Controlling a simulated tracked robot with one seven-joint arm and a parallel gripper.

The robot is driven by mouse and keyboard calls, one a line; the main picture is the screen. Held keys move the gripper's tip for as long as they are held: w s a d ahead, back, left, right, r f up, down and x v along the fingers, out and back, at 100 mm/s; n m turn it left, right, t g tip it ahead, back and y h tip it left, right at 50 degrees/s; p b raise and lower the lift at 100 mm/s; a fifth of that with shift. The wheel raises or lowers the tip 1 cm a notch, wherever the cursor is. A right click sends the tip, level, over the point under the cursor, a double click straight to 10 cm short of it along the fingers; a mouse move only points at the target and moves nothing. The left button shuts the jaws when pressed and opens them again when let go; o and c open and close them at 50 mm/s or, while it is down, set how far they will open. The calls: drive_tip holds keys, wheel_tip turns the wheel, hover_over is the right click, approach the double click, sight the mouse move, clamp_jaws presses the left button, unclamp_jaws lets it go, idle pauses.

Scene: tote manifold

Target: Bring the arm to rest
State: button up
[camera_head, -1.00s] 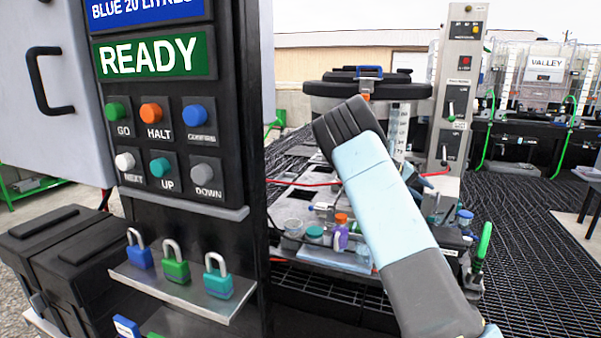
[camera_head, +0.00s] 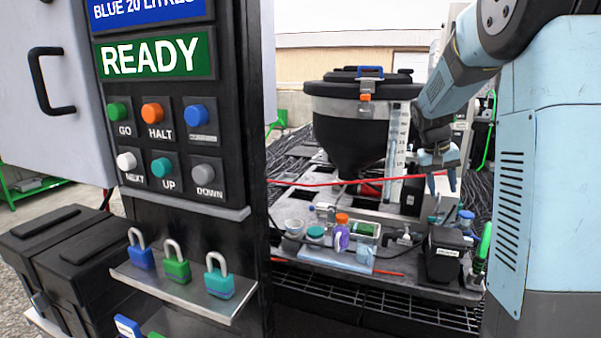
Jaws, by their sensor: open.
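My arm (camera_head: 455,75) shows at the right, bent over from the upper right and reaching down. My gripper (camera_head: 442,182) hangs from it, fingers pointing down, open and with nothing seen between them. It appears in front of the dark hopper's right side, above the bench with small bottles. Whether it touches anything behind it cannot be told. A large pale blue part of my own body (camera_head: 545,180) covers the right side of the view.
A control panel (camera_head: 172,150) reading READY stands close at left, with padlocks on a shelf (camera_head: 190,290) below. A dark hopper (camera_head: 350,120), a red line (camera_head: 330,184), a purple bottle (camera_head: 341,238) and a black bin (camera_head: 443,255) are on or over the bench.

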drive_tip(key=s+a+r+n+t+y, duration=0.1)
drive_tip(key=s+a, duration=0.3)
drive_tip(key=s, duration=0.6)
drive_tip(key=s+a+r+t+y, duration=0.1)
drive_tip(key=s+a, duration=0.4)
drive_tip(key=s, duration=0.5)
drive_tip(key=s+a+r+n+t+y, duration=0.1)
drive_tip(key=s+a, duration=0.4)
drive_tip(key=s, duration=0.5)
drive_tip(key=shift+s+a+r+n+t+y, duration=0.2)
drive_tip(key=shift+r+n+t+y, duration=0.15)
drive_tip(key=shift+r+t, duration=0.6)
